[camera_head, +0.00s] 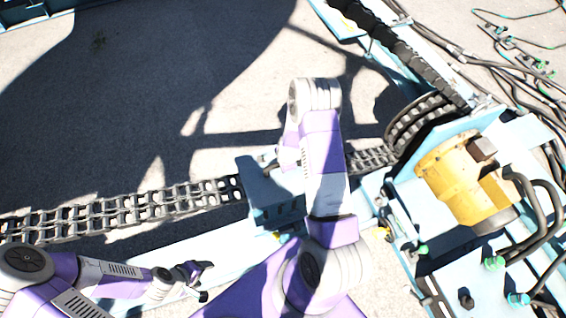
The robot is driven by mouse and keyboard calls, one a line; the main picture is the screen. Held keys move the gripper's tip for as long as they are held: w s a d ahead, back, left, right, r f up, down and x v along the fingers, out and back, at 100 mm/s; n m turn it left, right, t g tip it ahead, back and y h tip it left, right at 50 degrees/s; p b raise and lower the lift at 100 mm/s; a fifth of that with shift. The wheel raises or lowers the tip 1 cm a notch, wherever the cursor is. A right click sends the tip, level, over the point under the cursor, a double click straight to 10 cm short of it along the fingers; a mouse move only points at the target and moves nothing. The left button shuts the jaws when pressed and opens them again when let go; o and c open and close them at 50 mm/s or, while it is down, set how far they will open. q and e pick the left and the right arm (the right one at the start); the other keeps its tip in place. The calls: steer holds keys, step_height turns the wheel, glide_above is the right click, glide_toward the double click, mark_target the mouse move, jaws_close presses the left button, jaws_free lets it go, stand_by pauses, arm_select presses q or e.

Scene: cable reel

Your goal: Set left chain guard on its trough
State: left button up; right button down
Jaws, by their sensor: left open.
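A light blue, folded sheet-like piece (262,198), which looks like the chain guard, sits across the roller chain (130,212) at the middle. I cannot tell whether it rests on anything or is held. A long pale blue beam (165,252), possibly the trough, runs below the chain. My left gripper (205,280) is open and empty, over the beam's lower edge, left of and below the blue piece. My right arm rises in front of the blue piece and hides its right part. Its wrist bends down near the piece's top; the right gripper's fingers cannot be made out.
A yellow motor (465,180) with thick black hoses stands on a blue frame at the right. A toothed sprocket (418,122) meets the chain beside it. Cables (505,85) lie at the upper right. Shadowed concrete (150,90) is clear at the upper left.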

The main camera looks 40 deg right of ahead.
steer(key=shift+f+b, duration=0.5)
steer(key=c, duration=0.9)
jaws_free()
steer(key=shift+r, duration=0.1)
steer(key=shift+r+p, duration=0.3)
steer(key=shift+p, duration=0.15)
steer(key=p+v, duration=0.3)
steer(key=v, duration=0.9)
steer(key=s+a+f+n+g+y, duration=0.1)
steer(key=s+a+f+n, duration=0.1)
steer(key=s+a+n, duration=0.2)
steer(key=s+a+f+n+y, duration=0.2)
steer(key=a+n, duration=0.6)
steer(key=a, duration=0.4)
steer(key=s+a+f+n+g+y, duration=0.1)
steer(key=s+a+f+n+y, duration=0.1)
steer(key=s+a+n, duration=0.4)
steer(key=shift+s+a+f+n+g, duration=0.2)
steer(key=shift+a+f, duration=0.2)
steer(key=shift+a, duration=0.3)
steer(key=shift+s+a+f+n+g, duration=0.1)
steer(key=shift+s+a+f+n, duration=0.1)
steer(key=shift+a+f, duration=0.4)
steer(key=shift+a+r, duration=0.15)
steer(key=shift+r, duration=0.05)
